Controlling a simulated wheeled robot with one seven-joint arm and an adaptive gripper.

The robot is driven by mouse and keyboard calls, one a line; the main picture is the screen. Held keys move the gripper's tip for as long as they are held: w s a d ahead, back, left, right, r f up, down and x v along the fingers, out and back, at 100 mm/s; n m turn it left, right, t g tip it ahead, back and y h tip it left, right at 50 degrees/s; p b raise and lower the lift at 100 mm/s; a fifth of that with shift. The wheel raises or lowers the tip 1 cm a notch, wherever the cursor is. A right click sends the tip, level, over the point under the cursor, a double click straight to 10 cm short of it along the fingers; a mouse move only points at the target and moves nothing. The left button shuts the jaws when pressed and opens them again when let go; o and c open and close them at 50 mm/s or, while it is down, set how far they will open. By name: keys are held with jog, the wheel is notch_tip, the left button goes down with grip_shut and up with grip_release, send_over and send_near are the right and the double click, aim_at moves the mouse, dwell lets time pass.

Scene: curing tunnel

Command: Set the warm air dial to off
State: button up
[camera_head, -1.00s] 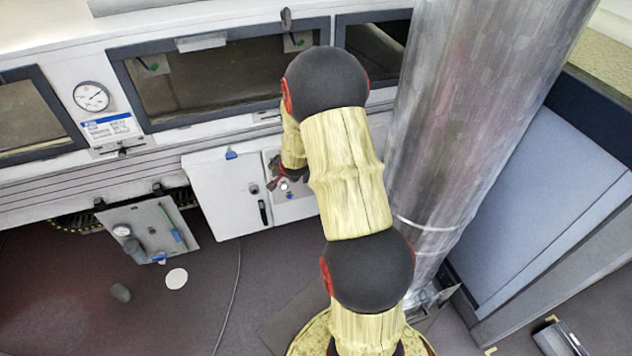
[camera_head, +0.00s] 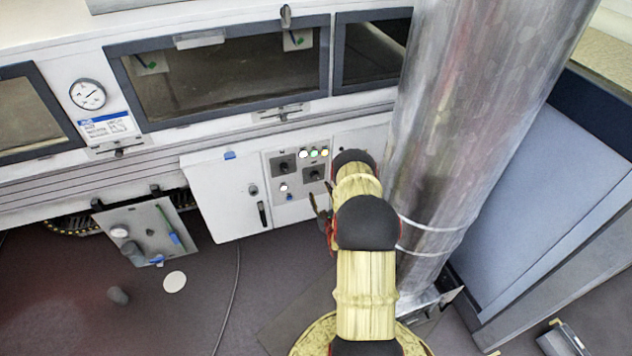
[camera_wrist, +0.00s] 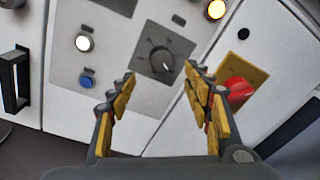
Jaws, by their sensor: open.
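The control panel (camera_head: 297,205) on the white housing carries two dark dials, an upper left one (camera_head: 285,165) and a lower right one (camera_head: 314,174). No label is legible, so I cannot tell which is the warm air dial. In the wrist view the lower right dial (camera_wrist: 160,59) is a dark round knob on a dark square plate, its white pointer mark toward the lower right. My gripper (camera_wrist: 160,76) is open and empty, its fingertips apart on either side just below this knob. In the head view my gripper (camera_head: 322,203) is partly hidden by my arm.
A white button (camera_wrist: 84,43) and a blue button (camera_wrist: 87,80) sit left of the dial. A red switch on a yellow plate (camera_wrist: 240,88) is close by the right finger. Lit lamps (camera_head: 314,153) are above. A large metal column (camera_head: 460,130) stands right.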

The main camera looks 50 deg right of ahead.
aim_at(316, 178)
jog(key=b+x, duration=0.3)
jog(key=x, duration=0.4)
jog(key=shift+w+d+r, duration=0.1)
jog(key=shift+w+d, duration=0.1)
jog(key=shift+d, duration=0.05)
jog(key=shift+c, duration=1.2)
jog(key=c, duration=0.9)
